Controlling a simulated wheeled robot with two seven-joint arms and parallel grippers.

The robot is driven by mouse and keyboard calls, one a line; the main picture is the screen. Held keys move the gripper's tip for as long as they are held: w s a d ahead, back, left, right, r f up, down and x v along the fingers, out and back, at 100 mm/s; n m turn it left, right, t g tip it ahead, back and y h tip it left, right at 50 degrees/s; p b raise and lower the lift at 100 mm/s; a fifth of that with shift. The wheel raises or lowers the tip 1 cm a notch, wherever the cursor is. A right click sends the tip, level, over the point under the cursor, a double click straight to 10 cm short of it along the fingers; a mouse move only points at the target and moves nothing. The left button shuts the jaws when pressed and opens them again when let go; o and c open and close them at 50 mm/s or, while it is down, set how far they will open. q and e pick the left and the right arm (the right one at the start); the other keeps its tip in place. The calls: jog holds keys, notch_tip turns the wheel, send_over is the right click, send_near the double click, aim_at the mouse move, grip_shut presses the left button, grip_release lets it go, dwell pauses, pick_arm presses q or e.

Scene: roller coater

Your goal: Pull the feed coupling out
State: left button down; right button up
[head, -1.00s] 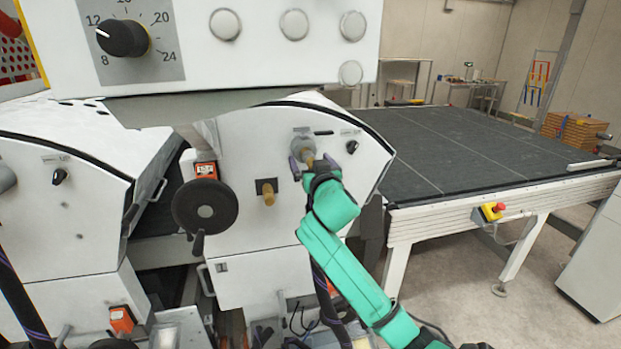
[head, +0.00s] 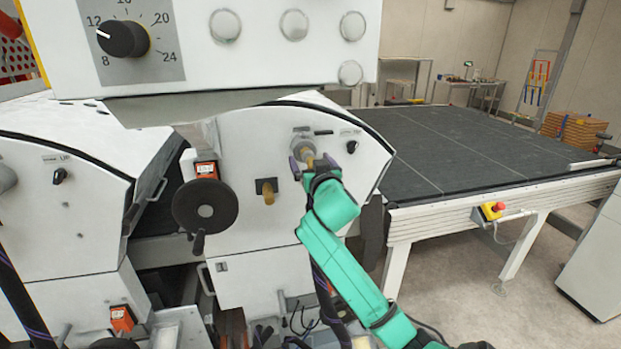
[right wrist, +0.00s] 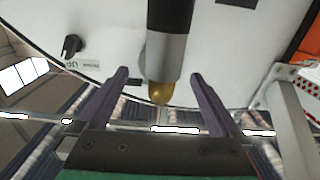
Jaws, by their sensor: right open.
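The feed coupling (head: 307,153) sits in the white front panel of the machine, as a grey round body with a brass end. In the right wrist view the coupling (right wrist: 165,62) is a dark and grey cylinder with a rounded brass tip. My right gripper (head: 311,166) is open in front of it. In the right wrist view the two fingers of the right gripper (right wrist: 160,85) stand apart on either side of the brass tip, with a visible gap on each side. My left gripper is not in view.
Left of the coupling a brass fitting (head: 268,194) sticks out of a black plate. A black handwheel (head: 206,205) stands further left, and a small black knob (head: 352,146) is to the right. The control box (head: 290,55) overhangs above. A dark conveyor (head: 460,150) lies right.

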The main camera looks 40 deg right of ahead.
grip_shut()
dwell(0.3)
jog(key=shift+s+a+f, duration=0.15)
jog(key=shift+f, duration=0.05)
jog(key=shift+v, duration=1.2)
jog(key=shift+r+v, duration=0.15)
jog(key=shift+v, duration=0.65)
jog(key=shift+r+v, duration=0.1)
jog(key=shift+v, duration=0.7)
jog(key=shift+s, duration=0.1)
